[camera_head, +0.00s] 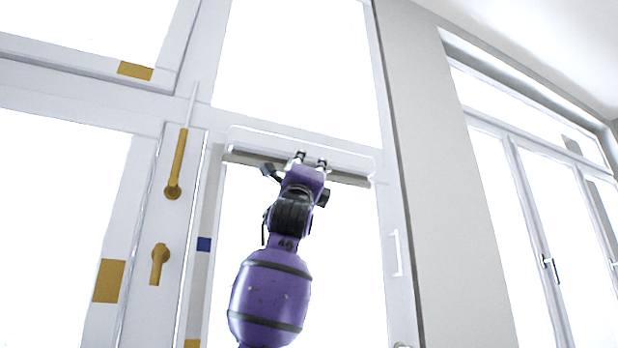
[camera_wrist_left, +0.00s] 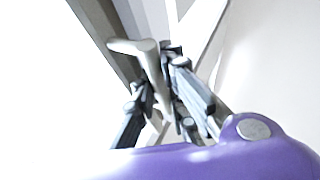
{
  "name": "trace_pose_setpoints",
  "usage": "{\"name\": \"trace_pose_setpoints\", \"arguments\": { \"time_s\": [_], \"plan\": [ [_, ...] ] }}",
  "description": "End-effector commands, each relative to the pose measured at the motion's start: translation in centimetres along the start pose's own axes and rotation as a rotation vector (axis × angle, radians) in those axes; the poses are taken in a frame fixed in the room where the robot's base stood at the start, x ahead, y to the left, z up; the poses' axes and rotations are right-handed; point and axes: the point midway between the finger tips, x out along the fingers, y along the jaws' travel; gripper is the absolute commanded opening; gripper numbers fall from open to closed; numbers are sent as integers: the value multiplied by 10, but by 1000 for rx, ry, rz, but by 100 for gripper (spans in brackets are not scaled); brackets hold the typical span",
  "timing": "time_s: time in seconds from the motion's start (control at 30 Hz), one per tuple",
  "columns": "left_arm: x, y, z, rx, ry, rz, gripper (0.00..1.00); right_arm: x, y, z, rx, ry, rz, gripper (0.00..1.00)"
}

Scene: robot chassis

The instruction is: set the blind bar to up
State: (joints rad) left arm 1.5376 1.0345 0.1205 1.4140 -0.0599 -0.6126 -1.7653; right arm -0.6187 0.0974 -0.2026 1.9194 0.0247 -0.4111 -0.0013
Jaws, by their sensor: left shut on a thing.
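The blind bar (camera_head: 348,177) is a long, thin grey bar running across the window, just below the frame's white crosspiece and tilted slightly down to the right in the head view. My left gripper (camera_head: 311,161) reaches up from below and is shut on the bar near its middle. In the left wrist view the pale end of the bar (camera_wrist_left: 152,62) shows between the dark fingers of my left gripper (camera_wrist_left: 165,90). The fingers hide part of the bar. My right gripper is not in view.
A brass door handle (camera_head: 176,165) and a lower brass knob (camera_head: 159,262) are on the frame to the left. A white handle (camera_head: 396,253) is on the right side of the window frame. A grey wall (camera_head: 445,170) and more windows stand farther right.

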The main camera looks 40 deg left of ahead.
Motion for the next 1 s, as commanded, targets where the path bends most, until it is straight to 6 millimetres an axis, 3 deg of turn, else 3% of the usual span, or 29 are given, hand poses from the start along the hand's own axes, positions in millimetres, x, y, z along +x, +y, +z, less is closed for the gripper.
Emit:
{"name": "trace_pose_setpoints", "arguments": {
  "time_s": [0.3,0.33,0.4,0.73,0.87,1.0],
  "plan": [
    [3,-4,5,4,-6,-2,0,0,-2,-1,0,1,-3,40],
    [3,-4,6,4,-7,-2,13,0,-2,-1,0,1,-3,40],
    [3,-4,6,4,-7,-2,19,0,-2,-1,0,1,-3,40],
    [1,-2,3,3,-3,0,19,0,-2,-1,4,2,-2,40],
    [-10,-1,2,4,-2,0,19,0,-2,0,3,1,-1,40],
    [-35,-1,2,7,-1,-1,19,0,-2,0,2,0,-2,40]
  ]
}}
